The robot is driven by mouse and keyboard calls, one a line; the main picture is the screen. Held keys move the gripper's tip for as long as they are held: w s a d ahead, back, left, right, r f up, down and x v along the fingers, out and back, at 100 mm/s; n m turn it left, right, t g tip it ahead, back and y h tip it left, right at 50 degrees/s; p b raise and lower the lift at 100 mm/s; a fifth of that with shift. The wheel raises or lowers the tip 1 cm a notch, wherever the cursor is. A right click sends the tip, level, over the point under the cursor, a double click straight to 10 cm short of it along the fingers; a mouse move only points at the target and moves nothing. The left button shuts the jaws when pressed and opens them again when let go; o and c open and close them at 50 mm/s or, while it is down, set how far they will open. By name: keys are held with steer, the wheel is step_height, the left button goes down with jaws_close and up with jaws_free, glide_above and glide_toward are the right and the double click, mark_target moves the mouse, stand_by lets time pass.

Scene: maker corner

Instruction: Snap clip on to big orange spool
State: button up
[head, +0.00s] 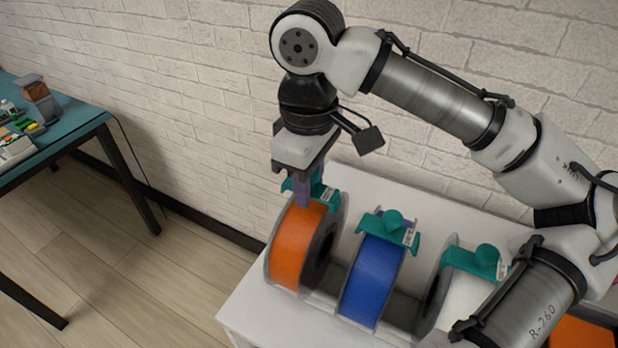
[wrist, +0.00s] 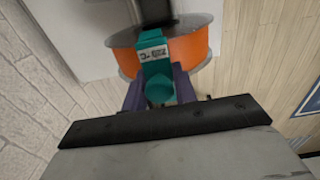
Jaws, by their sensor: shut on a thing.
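The big orange spool (head: 297,245) stands upright on the white table, at the left end of a row of spools. My gripper (head: 303,193) is above its top rim, pointing down, shut on a teal clip (head: 322,189) with a round knob. In the wrist view the clip (wrist: 157,70) carries a white printed label and lies over the spool's edge, with the orange spool (wrist: 190,47) behind it. The purple fingers (wrist: 160,92) are on either side of the knob. I cannot tell whether the clip is seated on the rim or just above it.
A blue spool (head: 371,282) with a teal clip (head: 390,228) on top stands close to the right. Another spool (head: 436,295) with a teal clip (head: 476,261) is further right, partly behind my arm. A brick wall is behind the white table (head: 252,303). A teal-topped workbench (head: 75,128) stands left.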

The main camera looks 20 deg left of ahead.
steer(key=shift+f, duration=0.65)
steer(key=shift+s+d+f+b, duration=0.1)
steer(key=shift+s+f+b, duration=0.2)
steer(key=shift+f, duration=0.35)
steer(key=shift+s+f+b, duration=0.2)
steer(key=shift+f+b, duration=0.1)
steer(key=shift+f, duration=0.3)
stand_by(1.2)
steer(key=o, duration=0.7)
steer(key=shift+c, duration=0.2)
steer(key=shift+w+r+p, duration=0.15)
steer(key=shift+r+p, duration=0.55)
steer(key=shift+p, duration=0.1)
steer(key=shift+o, duration=1.4)
steer(key=shift+r+p, duration=0.25)
steer(key=shift+p, duration=0.05)
steer(key=shift+w+r+p, duration=0.35)
steer(key=shift+r+p, duration=0.3)
steer(key=shift+p, duration=0.2)
step_height(320, 180, up, 4)
steer(key=p, duration=0.4)
steer(key=shift+r, duration=0.15)
